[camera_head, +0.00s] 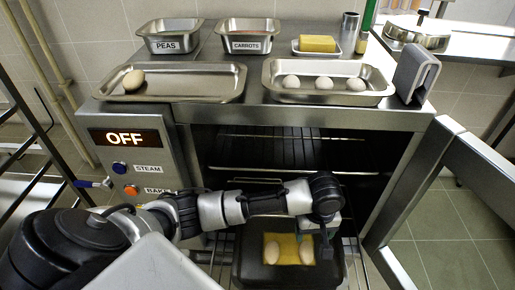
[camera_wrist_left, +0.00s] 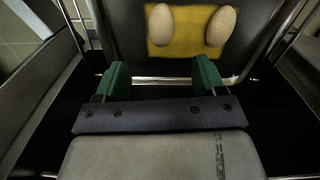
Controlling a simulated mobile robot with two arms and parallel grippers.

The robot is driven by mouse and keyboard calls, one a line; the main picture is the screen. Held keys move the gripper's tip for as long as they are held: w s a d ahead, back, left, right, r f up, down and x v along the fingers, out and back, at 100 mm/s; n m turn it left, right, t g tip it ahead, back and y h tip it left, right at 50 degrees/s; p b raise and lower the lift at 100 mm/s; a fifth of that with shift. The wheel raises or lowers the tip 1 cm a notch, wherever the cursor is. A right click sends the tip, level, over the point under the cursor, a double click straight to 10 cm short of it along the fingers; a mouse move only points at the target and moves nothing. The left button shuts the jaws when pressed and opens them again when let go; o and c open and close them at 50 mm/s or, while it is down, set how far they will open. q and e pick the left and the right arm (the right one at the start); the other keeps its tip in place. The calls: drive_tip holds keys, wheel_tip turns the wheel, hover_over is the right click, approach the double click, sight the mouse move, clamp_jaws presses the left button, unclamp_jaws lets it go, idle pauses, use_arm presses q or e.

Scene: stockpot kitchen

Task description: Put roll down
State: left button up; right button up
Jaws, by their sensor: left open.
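Two pale brown rolls lie side by side on a yellow sheet in a dark tray (camera_head: 248,268), the left roll (camera_head: 271,252) and the right roll (camera_head: 306,253). The left wrist view also shows the left roll (camera_wrist_left: 161,25) and the right roll (camera_wrist_left: 220,27). My left gripper (camera_head: 326,242) is over the tray's right part, near the right roll. Its green fingers (camera_wrist_left: 160,78) are apart with nothing between them, and both rolls lie beyond them. My right gripper is out of view.
The dark tray sits on a pulled-out rack before the open oven (camera_head: 290,150). The oven door (camera_head: 465,170) stands open at right. On top are a steel tray (camera_head: 338,98) with three pale rolls, a peas pan (camera_head: 170,40), a carrots pan (camera_head: 247,40) and a yellow block (camera_head: 317,43).

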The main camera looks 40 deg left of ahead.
use_arm(q)
drive_tip(key=s+d+f+m+t+h, duration=0.1)
drive_tip(key=s+d+m+t+h, duration=0.15)
drive_tip(key=s+m, duration=0.55)
drive_tip(key=s+a+r+m+t+y, duration=0.1)
drive_tip(key=s+a+r+m+y, duration=0.1)
drive_tip(key=s+a, duration=0.8)
drive_tip(key=s, duration=0.2)
drive_tip(key=shift+s, duration=0.3)
drive_tip(key=shift+a+f+y, duration=0.1)
drive_tip(key=shift+y, duration=0.15)
